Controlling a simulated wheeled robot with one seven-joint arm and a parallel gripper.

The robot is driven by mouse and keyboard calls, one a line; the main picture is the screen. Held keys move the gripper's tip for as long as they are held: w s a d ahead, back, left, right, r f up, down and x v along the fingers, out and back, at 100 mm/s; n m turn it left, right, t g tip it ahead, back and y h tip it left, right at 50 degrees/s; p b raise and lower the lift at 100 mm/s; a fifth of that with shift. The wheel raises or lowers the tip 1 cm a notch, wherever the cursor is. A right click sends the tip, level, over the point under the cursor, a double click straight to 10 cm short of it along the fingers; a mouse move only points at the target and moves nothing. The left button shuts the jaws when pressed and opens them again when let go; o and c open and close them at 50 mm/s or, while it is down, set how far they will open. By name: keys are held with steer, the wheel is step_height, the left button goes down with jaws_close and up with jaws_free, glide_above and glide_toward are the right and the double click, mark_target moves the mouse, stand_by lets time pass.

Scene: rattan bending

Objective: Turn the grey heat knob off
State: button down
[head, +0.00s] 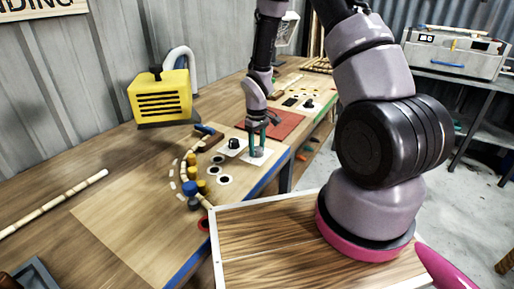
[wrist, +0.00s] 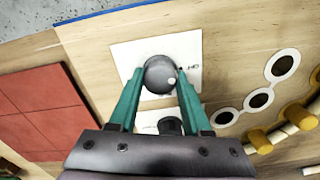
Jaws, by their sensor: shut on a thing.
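The grey heat knob (wrist: 159,72) stands on a white plate (wrist: 126,55) on the workbench. Lettering that looks like "OFF" shows on the plate beside the knob. In the head view the knob (head: 258,153) is small and partly covered by my gripper. My gripper (wrist: 160,86) has its two teal fingers on either side of the knob, shut on it. In the head view my gripper (head: 257,142) points down at the bench near its front edge. The knob's pointer direction cannot be told.
A black knob (head: 234,143) on another white plate sits close beside. White-ringed holes (head: 219,160), yellow pegs (head: 202,186) and a curved rattan cane (head: 175,172) lie to the left. A red mat (head: 285,124) lies beyond. A yellow vented box (head: 160,97) stands behind.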

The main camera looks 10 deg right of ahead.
stand_by(0.4)
steer(key=shift+c, duration=1.8)
jaws_free()
steer(key=shift+r, duration=0.1)
step_height(320, 180, up, 11)
steer(key=shift+f, duration=0.2)
steer(key=shift+r, duration=0.1)
step_height(320, 180, up, 10)
steer(key=m+t, duration=0.2)
glide_above(257, 148)
steer(key=s+d, duration=0.1)
steer(key=d, duration=0.1)
steer(key=s+d+r+m+t+y, duration=0.1)
steer(key=s+d+r+m, duration=0.15)
steer(key=s+r, duration=0.4)
steer(key=s+d+r+m+t, duration=0.1)
steer(key=s+r+m+t, duration=0.2)
steer(key=r, duration=0.7)
steer(key=s+r+m+t+y, duration=0.1)
steer(key=s+r+m, duration=0.1)
steer(key=s+r, duration=0.3)
steer(key=s, duration=0.4)
steer(key=shift+s+d+r+m, duration=0.2)
steer(key=shift+s+r+m, duration=0.1)
steer(key=shift+s+m, duration=0.1)
